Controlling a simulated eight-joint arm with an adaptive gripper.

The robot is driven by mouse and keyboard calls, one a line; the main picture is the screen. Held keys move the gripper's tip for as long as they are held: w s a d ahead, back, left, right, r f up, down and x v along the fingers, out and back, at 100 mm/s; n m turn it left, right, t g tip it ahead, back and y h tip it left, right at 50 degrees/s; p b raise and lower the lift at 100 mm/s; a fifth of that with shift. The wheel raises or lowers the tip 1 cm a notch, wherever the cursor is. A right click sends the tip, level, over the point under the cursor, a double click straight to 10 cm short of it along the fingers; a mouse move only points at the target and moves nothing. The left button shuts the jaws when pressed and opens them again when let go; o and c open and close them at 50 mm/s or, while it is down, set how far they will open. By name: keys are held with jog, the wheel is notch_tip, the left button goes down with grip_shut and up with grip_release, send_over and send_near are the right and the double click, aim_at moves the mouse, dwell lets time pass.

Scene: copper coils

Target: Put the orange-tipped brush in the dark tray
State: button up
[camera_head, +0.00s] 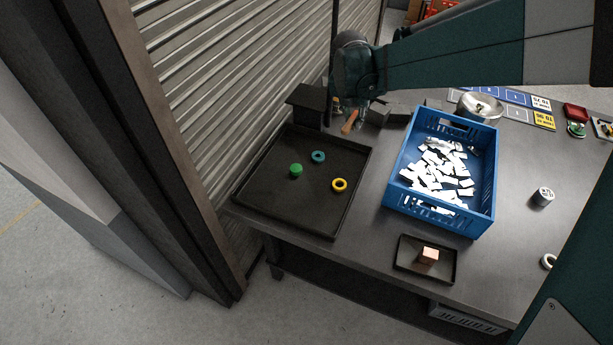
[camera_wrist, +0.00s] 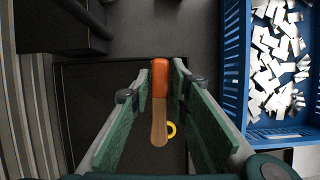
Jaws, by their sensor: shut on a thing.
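My gripper (camera_head: 362,108) is shut on the brush (camera_head: 349,122), holding it above the bench near the tray's back right corner. In the wrist view the brush (camera_wrist: 159,110) is between the green finger pads, its orange end at the top and its wooden end pointing down the picture. The large dark tray (camera_head: 300,207) lies at the bench's left end, with a green piece (camera_head: 296,170), a teal ring (camera_head: 318,157) and a yellow ring (camera_head: 339,185) in it. The tray (camera_wrist: 75,85) is partly hidden by the fingers in the wrist view.
A blue crate (camera_head: 398,197) of white pieces stands right of the tray. A dark block-like stand (camera_head: 308,105) is behind the large tray, and a ribbed shutter (camera_head: 240,75) rises at left.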

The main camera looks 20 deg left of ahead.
aim_at(351, 128)
jog(key=shift+s+a+f, duration=0.1)
jog(key=shift+a+f, duration=0.1)
jog(key=shift+f, duration=2.3)
jog(key=shift+f+b, duration=0.75)
jog(key=shift+f, duration=2.35)
jog(key=shift+f+b, duration=0.45)
jog(key=shift+f, duration=1.45)
jog(key=shift+f, duration=0.1)
jog(key=o, duration=0.9)
